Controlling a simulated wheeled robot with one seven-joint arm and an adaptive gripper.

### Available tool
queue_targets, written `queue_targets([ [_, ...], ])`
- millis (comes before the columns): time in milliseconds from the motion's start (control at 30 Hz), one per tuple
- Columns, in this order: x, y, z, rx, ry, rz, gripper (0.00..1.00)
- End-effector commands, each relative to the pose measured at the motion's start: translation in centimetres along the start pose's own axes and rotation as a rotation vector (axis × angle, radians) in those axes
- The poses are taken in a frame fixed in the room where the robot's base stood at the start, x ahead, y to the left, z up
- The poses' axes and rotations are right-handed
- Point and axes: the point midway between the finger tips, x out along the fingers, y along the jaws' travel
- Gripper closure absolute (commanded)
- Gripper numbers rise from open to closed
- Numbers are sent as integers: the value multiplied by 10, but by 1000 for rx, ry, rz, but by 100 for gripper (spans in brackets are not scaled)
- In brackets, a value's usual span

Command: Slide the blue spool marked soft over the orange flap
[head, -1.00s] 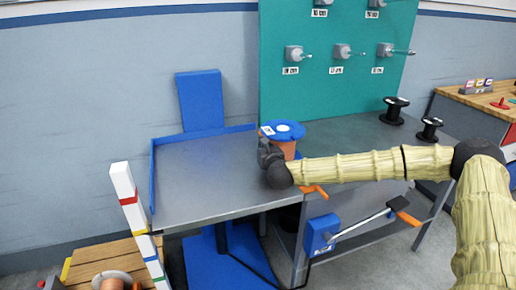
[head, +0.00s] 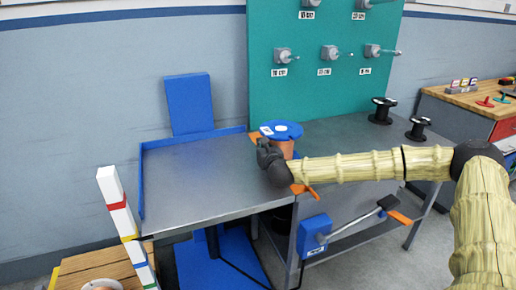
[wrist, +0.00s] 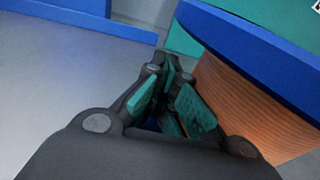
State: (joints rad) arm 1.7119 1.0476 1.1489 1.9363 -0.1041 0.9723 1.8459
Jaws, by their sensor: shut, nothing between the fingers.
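The blue-flanged spool (head: 288,131) stands upright on the grey bench, wound with copper-orange wire; its white top label is too small to read. My gripper (head: 264,147) is shut and empty, close against the spool's left side. In the wrist view the shut fingertips (wrist: 168,72) are beside the copper winding (wrist: 240,95), under the blue flange (wrist: 270,50); I cannot tell if they touch. An orange piece (head: 303,190) shows at the bench's front edge below my arm, partly hidden. Another orange piece (head: 254,137) shows left of the spool. I cannot tell which is the flap.
A grey tray table (head: 190,185) with a blue rim adjoins on the left. Two black spools (head: 381,110) (head: 418,128) stand on the bench at right. A teal pegboard (head: 320,90) rises behind. A blue box with an orange-ended lever (head: 313,238) hangs in front.

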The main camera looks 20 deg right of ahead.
Motion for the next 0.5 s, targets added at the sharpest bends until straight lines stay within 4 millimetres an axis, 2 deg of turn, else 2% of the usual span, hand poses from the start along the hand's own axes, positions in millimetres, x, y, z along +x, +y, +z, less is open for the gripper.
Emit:
queue_targets([
  [500, 4, -34, -2, 1, 0, -5, 100],
])
